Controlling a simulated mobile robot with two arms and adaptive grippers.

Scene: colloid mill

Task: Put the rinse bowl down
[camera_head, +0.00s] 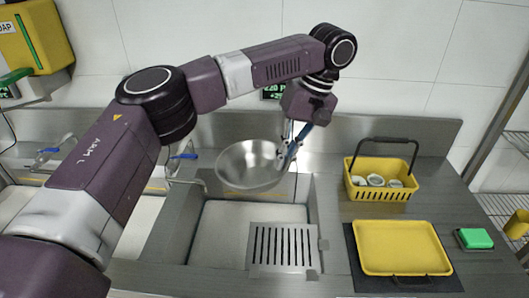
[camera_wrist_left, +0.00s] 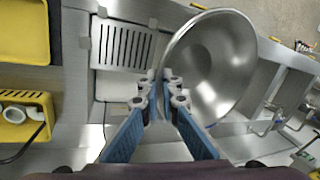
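The rinse bowl (camera_head: 248,168), a round shiny metal bowl, is held in the air over the sink basin (camera_head: 225,232), tilted with its inside partly facing my head camera. My left gripper (camera_head: 283,160) is shut on the bowl's right rim. In the left wrist view the blue fingers (camera_wrist_left: 158,82) close on the near rim, and the bowl (camera_wrist_left: 213,68) extends up and to the right of them. My right gripper is in neither view.
A slotted metal plate (camera_head: 284,247) covers the sink's front right part. Right of the sink stand a yellow basket (camera_head: 408,190) with white parts, a yellow tray (camera_head: 400,247) on a dark mat and a green block (camera_head: 475,238). A faucet (camera_head: 182,160) is left of the bowl.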

